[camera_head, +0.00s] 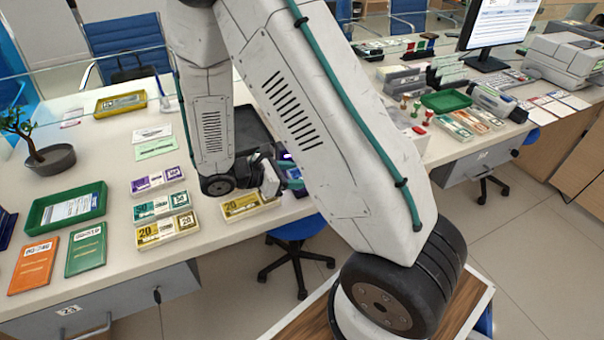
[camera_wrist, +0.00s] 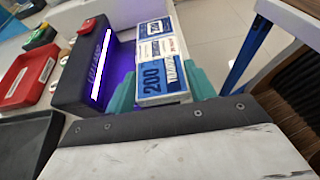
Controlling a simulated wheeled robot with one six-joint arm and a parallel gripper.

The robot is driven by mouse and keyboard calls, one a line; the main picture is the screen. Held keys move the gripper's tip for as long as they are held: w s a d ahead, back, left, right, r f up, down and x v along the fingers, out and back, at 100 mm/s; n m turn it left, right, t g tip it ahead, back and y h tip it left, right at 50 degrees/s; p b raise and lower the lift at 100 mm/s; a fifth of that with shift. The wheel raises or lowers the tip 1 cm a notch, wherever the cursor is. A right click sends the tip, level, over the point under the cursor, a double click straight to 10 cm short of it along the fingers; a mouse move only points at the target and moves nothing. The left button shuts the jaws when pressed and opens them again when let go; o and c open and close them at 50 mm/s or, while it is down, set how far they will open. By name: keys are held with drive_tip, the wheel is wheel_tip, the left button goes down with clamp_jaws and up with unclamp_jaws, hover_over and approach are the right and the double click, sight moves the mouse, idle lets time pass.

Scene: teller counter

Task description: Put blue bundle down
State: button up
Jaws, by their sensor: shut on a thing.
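In the wrist view, the blue bundle (camera_wrist: 158,68), with a white and blue band marked 200, sits between the teal fingertips of my gripper (camera_wrist: 161,90). My gripper is shut on it. The bundle lies right beside a black device (camera_wrist: 85,65) with a glowing violet strip. I cannot tell whether the bundle touches the device or the counter. In the head view, my arm hides most of the gripper and the bundle; only a bit of teal and violet light shows beside the arm link.
The counter (camera_head: 105,150) holds purple (camera_head: 155,180), teal (camera_head: 160,205) and yellow bundles (camera_head: 167,231), a green tray (camera_head: 66,208) and a yellow tray (camera_head: 121,103). Another yellow bundle (camera_head: 245,205) lies near the front edge. The wrist view shows a red tray (camera_wrist: 28,77) and a dark tray (camera_wrist: 25,140).

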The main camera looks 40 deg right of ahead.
drive_tip(key=d, duration=0.1)
drive_tip(key=w+d, duration=0.2)
drive_tip(key=d, duration=0.1)
drive_tip(key=shift+w+f, duration=0.1)
drive_tip(key=shift+f, duration=0.2)
drive_tip(key=shift+a+f, duration=0.1)
drive_tip(key=shift+f, duration=1.6)
drive_tip(key=o, duration=1)
